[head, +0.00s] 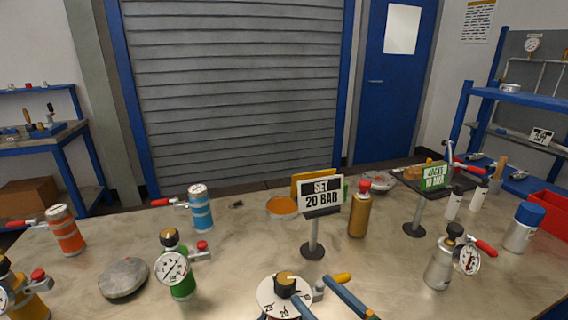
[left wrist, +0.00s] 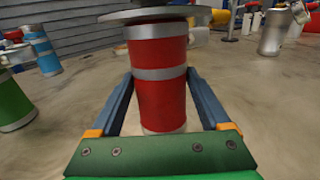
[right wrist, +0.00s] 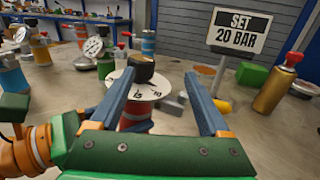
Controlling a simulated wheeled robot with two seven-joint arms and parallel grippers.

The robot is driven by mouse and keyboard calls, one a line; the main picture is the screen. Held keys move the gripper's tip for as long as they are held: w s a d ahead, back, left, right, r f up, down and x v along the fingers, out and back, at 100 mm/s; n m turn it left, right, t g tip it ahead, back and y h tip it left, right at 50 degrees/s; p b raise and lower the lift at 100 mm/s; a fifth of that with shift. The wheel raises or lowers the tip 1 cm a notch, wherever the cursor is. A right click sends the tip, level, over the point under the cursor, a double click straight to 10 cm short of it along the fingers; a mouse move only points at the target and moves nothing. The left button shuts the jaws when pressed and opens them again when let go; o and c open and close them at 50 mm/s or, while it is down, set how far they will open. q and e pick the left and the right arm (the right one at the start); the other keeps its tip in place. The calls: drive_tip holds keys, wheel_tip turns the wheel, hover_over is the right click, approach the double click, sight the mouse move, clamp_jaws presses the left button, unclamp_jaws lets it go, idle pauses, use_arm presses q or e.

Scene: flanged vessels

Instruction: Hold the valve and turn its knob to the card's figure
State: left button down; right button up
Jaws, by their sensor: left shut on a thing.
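The valve has a red body with grey bands (left wrist: 158,102), a white dial plate (head: 268,297) and a black knob with a gold top (head: 286,281). My left gripper (left wrist: 159,76) is shut on the red body, one finger on each side, below the plate. My right gripper (right wrist: 157,77) is open, its fingers apart, with the knob (right wrist: 141,70) ahead between the tips; contact cannot be told. The dial shows 25 and 20 in the head view, 15 and 10 in the right wrist view. The card (head: 321,193) reads SET 20 BAR and stands behind the valve.
A green vessel with a gauge (head: 179,275) stands left of the valve, near a round grey lid (head: 123,278). A gold bottle (head: 359,214) stands behind right. A silver vessel with a gauge (head: 440,265) is at right.

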sight(283, 279)
drive_tip(key=v, duration=1)
drive_tip(key=shift+s, duration=0.3)
drive_tip(key=shift+d, duration=0.1)
drive_tip(key=w+d+f+n+g, duration=0.1)
drive_tip(key=w+f+n+g, duration=0.1)
drive_tip(key=w, duration=0.1)
drive_tip(key=w+d+f+n+g, duration=0.1)
drive_tip(key=w+f+n, duration=0.1)
drive_tip(key=f, duration=0.1)
drive_tip(key=w+d+f+n+g, duration=0.1)
drive_tip(key=w+f+g, duration=0.1)
drive_tip(key=w, duration=0.1)
drive_tip(key=shift+w+d+f+n+g+h, duration=0.3)
drive_tip(key=shift+w+d+f+n, duration=0.05)
drive_tip(key=shift+n, duration=0.05)
drive_tip(key=w+a+r+n+g+y, duration=0.1)
drive_tip(key=a+r+n+g+y, duration=0.1)
drive_tip(key=a+r+g+y, duration=0.5)
drive_tip(key=shift+t+y, duration=0.4)
drive_tip(key=shift+t, duration=0.2)
drive_tip(key=a, duration=0.3)
drive_tip(key=w+a, duration=0.1)
drive_tip(key=a, duration=0.2)
drive_tip(key=w+a, duration=0.1)
drive_tip(key=a, duration=0.2)
drive_tip(key=shift+w+a+r, duration=0.2)
drive_tip(key=shift+r, duration=0.2)
